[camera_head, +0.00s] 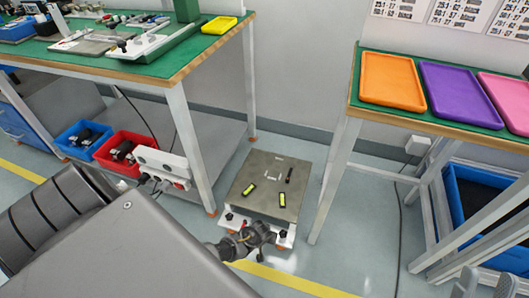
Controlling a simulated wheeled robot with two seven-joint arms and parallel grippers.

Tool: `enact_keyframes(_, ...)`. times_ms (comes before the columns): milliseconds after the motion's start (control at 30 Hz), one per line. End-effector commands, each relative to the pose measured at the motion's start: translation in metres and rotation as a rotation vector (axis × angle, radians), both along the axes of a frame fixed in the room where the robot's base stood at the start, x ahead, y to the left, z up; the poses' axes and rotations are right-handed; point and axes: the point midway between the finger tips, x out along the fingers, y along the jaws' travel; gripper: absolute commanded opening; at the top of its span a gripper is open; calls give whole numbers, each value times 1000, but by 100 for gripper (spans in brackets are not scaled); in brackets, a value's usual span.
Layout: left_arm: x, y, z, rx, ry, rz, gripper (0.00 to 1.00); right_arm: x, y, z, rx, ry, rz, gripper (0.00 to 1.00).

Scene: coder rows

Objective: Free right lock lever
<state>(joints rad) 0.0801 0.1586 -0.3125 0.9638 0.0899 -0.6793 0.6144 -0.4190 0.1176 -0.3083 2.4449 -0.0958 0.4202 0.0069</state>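A low unit with a grey metal top (266,180) and a white base stands on the floor between the two tables. Small dark knobs or levers show at its front: a left one (229,217) and a right one (282,234).
Two yellow-and-black pieces (281,199) lie on the unit's top. Table legs stand close on both sides, one at left (190,150) and one at right (333,180). A red bin (125,148) and a white socket box (160,163) sit under the left table.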

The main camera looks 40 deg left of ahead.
Motion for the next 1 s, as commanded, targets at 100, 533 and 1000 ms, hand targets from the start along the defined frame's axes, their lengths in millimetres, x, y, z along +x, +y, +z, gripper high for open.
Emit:
enact_keyframes(100, 0, 0, 0, -1, 0, 2, 0, 0, 0, 0, 0, 0, 0, 36)
enact_keyframes(533, 0, 0, 0, 0, 0, 1, 33, 0, 0, 0, 0, -1, 0, 36)
enact_keyframes(1000, -12, -4, 35, -1, 0, 0, 33, 14, 28, -19, -155, 289, 57, 36)
